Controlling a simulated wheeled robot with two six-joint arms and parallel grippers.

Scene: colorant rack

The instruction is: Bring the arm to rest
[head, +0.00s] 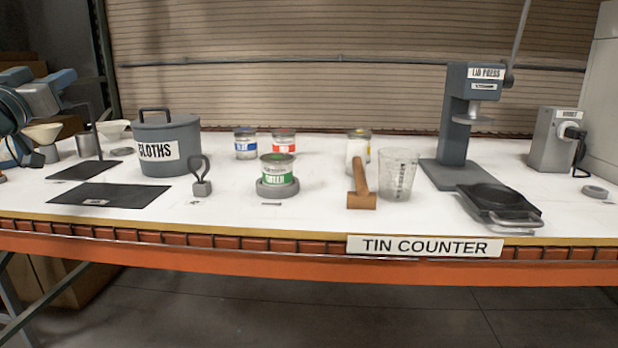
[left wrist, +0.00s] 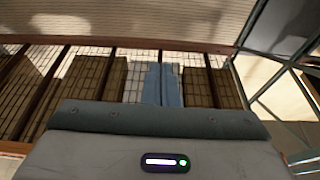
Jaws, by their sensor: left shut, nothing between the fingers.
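My left arm comes in at the far left of the head view, raised above the counter's left end. The left gripper (head: 64,77) shows there as blue-grey parts, partly cut off by the picture's edge. In the left wrist view, its two pale blue fingers (left wrist: 161,70) lie side by side, shut with nothing between them. The gripper is apart from the things on the counter. My right gripper is in neither view.
The white tin counter (head: 320,215) holds a cloths bin (head: 168,130), a green tin (head: 276,172), a mallet (head: 361,190), a clear cup (head: 398,175) and a lid press (head: 455,120). Funnels (head: 43,135) stand below my left arm. The wrist view shows shelving with brown boxes (left wrist: 100,78).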

